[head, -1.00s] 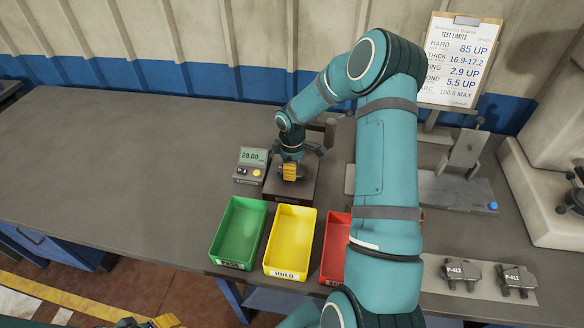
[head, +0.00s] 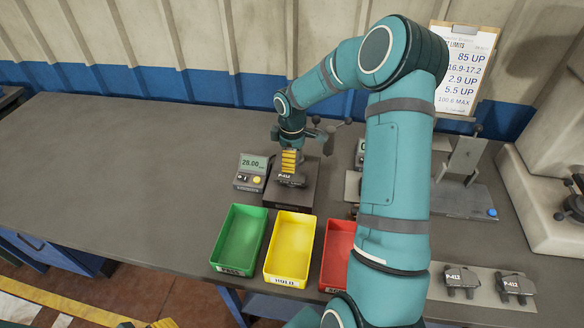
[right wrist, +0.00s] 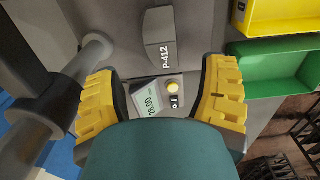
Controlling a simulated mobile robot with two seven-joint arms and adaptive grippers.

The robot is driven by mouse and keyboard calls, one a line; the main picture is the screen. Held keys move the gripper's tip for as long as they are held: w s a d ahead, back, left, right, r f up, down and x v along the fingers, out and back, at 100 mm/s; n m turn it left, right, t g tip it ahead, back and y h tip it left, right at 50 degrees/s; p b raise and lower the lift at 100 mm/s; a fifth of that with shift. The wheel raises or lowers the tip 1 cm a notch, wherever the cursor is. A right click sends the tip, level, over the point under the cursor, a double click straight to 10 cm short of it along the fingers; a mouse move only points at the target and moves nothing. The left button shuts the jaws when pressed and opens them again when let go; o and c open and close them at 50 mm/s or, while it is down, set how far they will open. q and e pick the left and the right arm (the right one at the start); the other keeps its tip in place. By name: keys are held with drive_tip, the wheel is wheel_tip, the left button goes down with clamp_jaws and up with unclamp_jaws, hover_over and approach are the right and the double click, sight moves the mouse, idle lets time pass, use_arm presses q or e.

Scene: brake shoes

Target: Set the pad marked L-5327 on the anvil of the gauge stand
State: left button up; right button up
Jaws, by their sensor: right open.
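A dark pad (head: 291,181) lies on the gauge stand (head: 289,198), on its block below the column. It also shows in the right wrist view (right wrist: 158,30), where its mark reads P-412. No mark L-5327 is legible on any pad. My right gripper (head: 289,160) is just above and behind the pad. In the right wrist view the right gripper (right wrist: 158,78) is open, its yellow fingers wide apart with nothing between them, and the pad stands clear of them. A yellow piece at the bottom left edge seems to be my left gripper (head: 163,323), mostly cut off.
A gauge display (head: 253,170) reading 28.00 stands left of the stand. Green (head: 226,268), yellow (head: 279,278) and red (head: 327,283) trays line the front edge. Two more pads (head: 461,279) (head: 514,286) lie at right. The left bench is clear. My right arm hides the middle right.

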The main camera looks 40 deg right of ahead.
drive_tip(key=shift+r, duration=2.2)
